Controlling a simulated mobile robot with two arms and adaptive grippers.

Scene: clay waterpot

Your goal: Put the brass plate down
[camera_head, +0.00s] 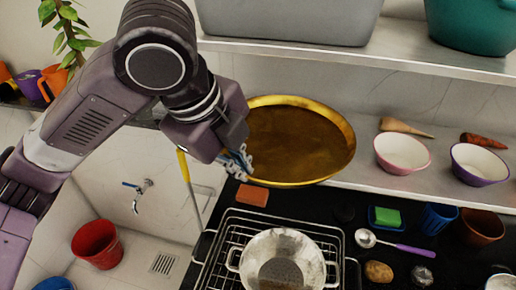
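The brass plate (300,140) is a wide, round, golden dish with a raised rim and a brownish inside. It is in the upper middle of the head view, over the back of the black counter and in front of the lower shelf. My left gripper (237,160) comes in from the left and is shut on the plate's left rim. The gripper body and fingers hide part of that rim. Whether the plate's underside touches anything cannot be seen. My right gripper is not in view.
A wire rack (226,246) with a metal pot (282,262) stands below the plate. A pink-rimmed bowl (402,154) and a purple-rimmed bowl (479,164) sit on the shelf at right. An orange block (252,195), green sponge (387,217) and ladle (395,244) lie on the counter.

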